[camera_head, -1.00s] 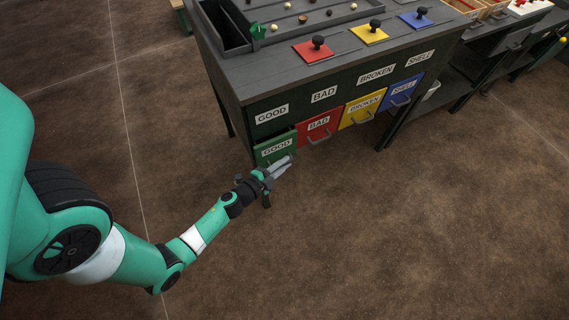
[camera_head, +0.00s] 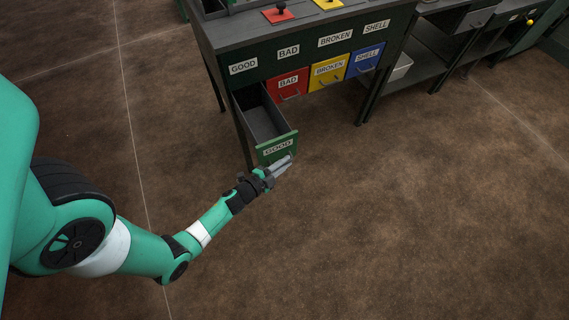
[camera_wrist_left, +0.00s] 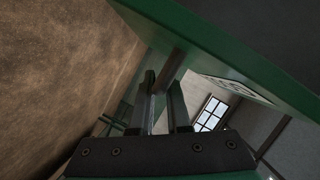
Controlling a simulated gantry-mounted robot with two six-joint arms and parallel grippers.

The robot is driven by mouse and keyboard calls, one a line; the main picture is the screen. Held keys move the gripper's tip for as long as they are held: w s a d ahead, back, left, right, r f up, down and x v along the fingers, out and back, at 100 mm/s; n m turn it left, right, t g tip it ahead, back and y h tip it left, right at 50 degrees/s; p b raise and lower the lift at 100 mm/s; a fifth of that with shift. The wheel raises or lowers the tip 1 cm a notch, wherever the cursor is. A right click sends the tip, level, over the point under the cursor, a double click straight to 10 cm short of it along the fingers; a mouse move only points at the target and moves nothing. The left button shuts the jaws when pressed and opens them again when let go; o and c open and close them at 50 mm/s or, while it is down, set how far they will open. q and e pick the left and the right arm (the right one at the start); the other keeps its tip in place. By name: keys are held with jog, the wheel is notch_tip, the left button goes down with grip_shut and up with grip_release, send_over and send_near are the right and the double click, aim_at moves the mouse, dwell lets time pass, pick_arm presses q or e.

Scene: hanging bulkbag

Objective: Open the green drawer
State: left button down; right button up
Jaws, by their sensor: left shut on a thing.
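The green drawer (camera_head: 278,148) labelled GOOD is pulled well out of the dark cabinet, and its empty-looking grey inside shows from above. My left gripper (camera_head: 284,165) is at the front of this drawer, shut on its handle. In the left wrist view the two fingers (camera_wrist_left: 164,108) close around the handle bar (camera_wrist_left: 172,72), beneath the green drawer front (camera_wrist_left: 225,50). The handle is mostly hidden by the gripper in the head view. My right gripper is not in view.
The red BAD drawer (camera_head: 288,84), yellow BROKEN drawer (camera_head: 329,72) and blue SHELL drawer (camera_head: 365,60) beside it are shut. The brown floor (camera_head: 400,220) in front is clear.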

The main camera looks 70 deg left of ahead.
pick_arm(q)
jog(key=shift+d, duration=0.1)
jog(key=c, duration=0.9)
grip_release()
jog(key=p+v, duration=0.5)
jog(key=v, duration=0.6)
jog(key=shift+s, duration=0.25)
jog(key=shift+r, duration=0.1)
